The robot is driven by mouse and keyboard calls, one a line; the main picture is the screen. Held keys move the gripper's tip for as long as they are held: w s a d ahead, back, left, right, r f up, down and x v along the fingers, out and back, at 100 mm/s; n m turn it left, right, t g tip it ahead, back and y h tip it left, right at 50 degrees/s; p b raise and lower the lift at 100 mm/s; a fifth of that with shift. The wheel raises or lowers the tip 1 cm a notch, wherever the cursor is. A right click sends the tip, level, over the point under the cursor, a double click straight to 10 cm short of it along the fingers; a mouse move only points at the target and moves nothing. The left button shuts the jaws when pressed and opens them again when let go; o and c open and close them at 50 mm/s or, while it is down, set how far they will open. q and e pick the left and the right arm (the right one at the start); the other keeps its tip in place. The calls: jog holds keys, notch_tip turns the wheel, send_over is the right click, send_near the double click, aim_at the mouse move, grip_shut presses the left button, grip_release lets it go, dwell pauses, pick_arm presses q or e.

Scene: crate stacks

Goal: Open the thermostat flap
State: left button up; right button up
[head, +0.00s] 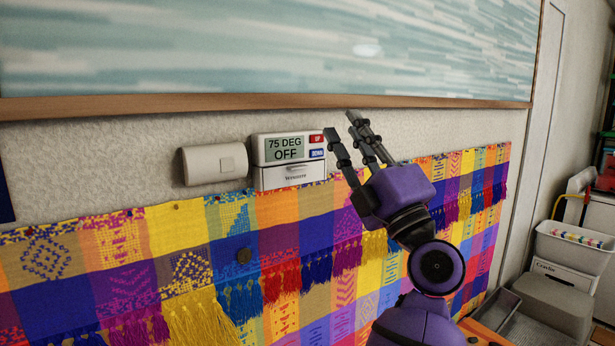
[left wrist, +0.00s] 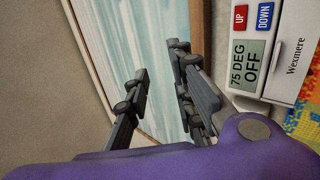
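The thermostat (head: 257,150) is a white box on the wall with a screen reading "75 DEG OFF", a red UP button and a blue DOWN button. Its white lower flap (head: 290,178), marked "Wexmere", looks closed. In the left wrist view the thermostat (left wrist: 276,62) is at the upper right, turned sideways, with the flap (left wrist: 299,48) partly cut off by the picture edge. My purple left gripper (head: 343,124) is to the right of the thermostat, apart from it. Its dark fingers (left wrist: 160,60) are spread and empty. My right gripper is in neither view.
A white rounded wall unit (head: 205,164) is left of the thermostat. A wood-framed picture (head: 270,105) hangs just above. A colourful fringed cloth (head: 235,215) hangs just below. A white bin (head: 575,243) and boxes stand at the far right.

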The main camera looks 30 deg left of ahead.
pick_arm(q)
jog(key=a+f+n+g+h, duration=0.2)
jog(key=a+f+g+h, duration=0.1)
jog(key=a+g+h, duration=0.15)
jog(key=m+h, duration=0.1)
jog(key=h, duration=0.2)
send_near(300, 168)
jog(key=x, duration=0.8)
jog(key=shift+w+a+p, duration=0.1)
jog(key=shift+p, duration=0.3)
jog(key=shift+c, duration=0.3)
